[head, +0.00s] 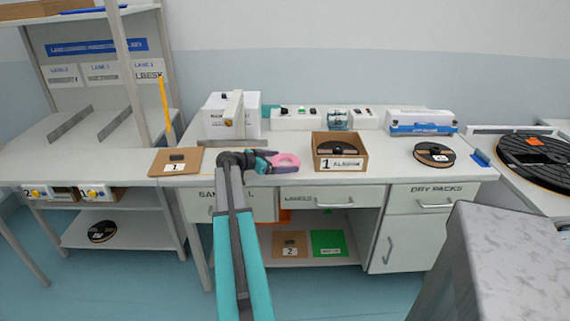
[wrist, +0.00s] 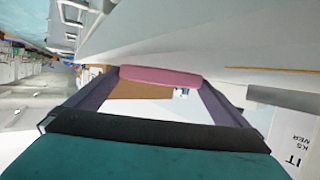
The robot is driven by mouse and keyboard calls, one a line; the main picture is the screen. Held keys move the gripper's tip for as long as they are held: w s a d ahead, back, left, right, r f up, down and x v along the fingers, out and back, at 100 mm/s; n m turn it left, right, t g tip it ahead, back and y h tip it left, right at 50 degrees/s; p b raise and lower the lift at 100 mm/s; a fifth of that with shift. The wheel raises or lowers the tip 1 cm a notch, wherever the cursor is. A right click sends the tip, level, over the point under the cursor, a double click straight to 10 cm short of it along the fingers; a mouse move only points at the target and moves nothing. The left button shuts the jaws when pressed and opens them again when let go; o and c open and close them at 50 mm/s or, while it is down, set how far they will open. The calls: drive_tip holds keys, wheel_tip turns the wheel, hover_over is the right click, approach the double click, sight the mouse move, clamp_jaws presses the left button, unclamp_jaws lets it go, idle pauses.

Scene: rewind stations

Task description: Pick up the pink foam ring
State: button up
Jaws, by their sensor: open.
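The pink foam ring (head: 292,158) is on the white counter in the head view, right at the tips of my gripper (head: 268,160). In the wrist view the ring (wrist: 160,76) shows as a pink band spanning the gap between my two dark fingertips (wrist: 158,82). My gripper is open, with a finger toward each end of the ring. I cannot tell whether either finger touches it. Part of the ring is hidden by the gripper in the head view.
A cardboard box with a black reel (head: 340,163) stands to the right of the ring. A brown card (head: 176,161) lies on the left. A white box (head: 232,116) and a switch strip (head: 296,118) are behind. Another black reel (head: 434,155) lies farther right.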

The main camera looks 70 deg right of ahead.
drive_tip(key=shift+c, duration=0.3)
drive_tip(key=c, duration=0.6)
drive_tip(key=shift+r, duration=0.1)
drive_tip(key=shift+r+b, duration=0.3)
drive_tip(key=shift+r, duration=0.7)
drive_tip(key=shift+a+r, duration=0.3)
drive_tip(key=shift+r, duration=0.35)
drive_tip(key=w+a+r+b, duration=0.1)
drive_tip(key=w+a+b, duration=0.1)
drive_tip(key=a, duration=1.3)
drive_tip(key=shift+w+r+b, duration=0.25)
drive_tip(key=shift+w+b, duration=0.1)
